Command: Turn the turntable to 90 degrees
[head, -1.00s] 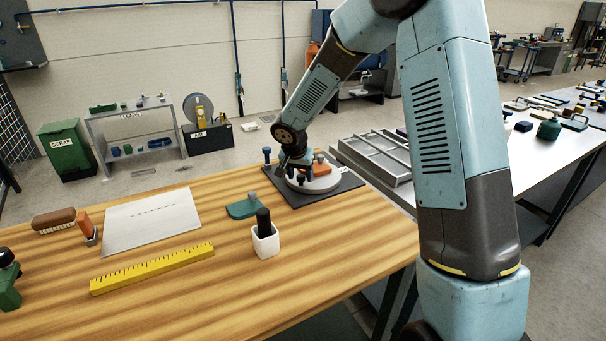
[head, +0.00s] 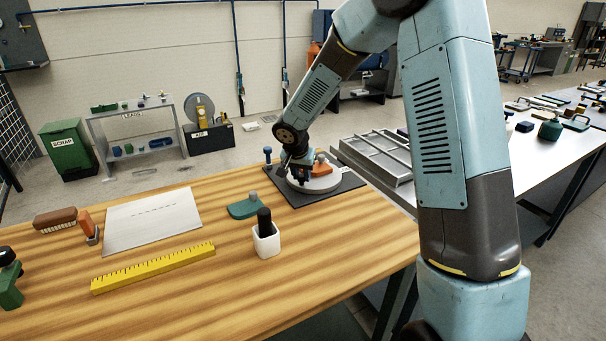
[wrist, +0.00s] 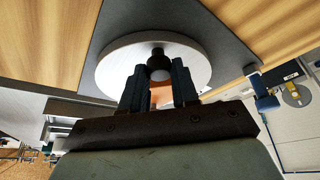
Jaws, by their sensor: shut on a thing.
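The turntable (head: 324,184) is a round light-grey disc on a dark square base plate (head: 291,199) at the far right corner of the wooden bench. It also shows in the wrist view (wrist: 118,62). An orange block (head: 321,163) sits on the disc. A dark upright knob (wrist: 158,62) stands near the disc's edge. My gripper (wrist: 159,80) is shut on the knob, with one finger on each side of it. In the head view my gripper (head: 300,177) is small and dark over the disc's left part. Any degree marks are too small to read.
A blue-topped peg (head: 267,154) stands beside the plate's left corner. A green tool (head: 243,207) and a white cup (head: 266,241) with a black handle stand nearer. A yellow ruler (head: 153,267) and a pale sheet (head: 152,220) lie left. A grey tray (head: 376,158) is behind right.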

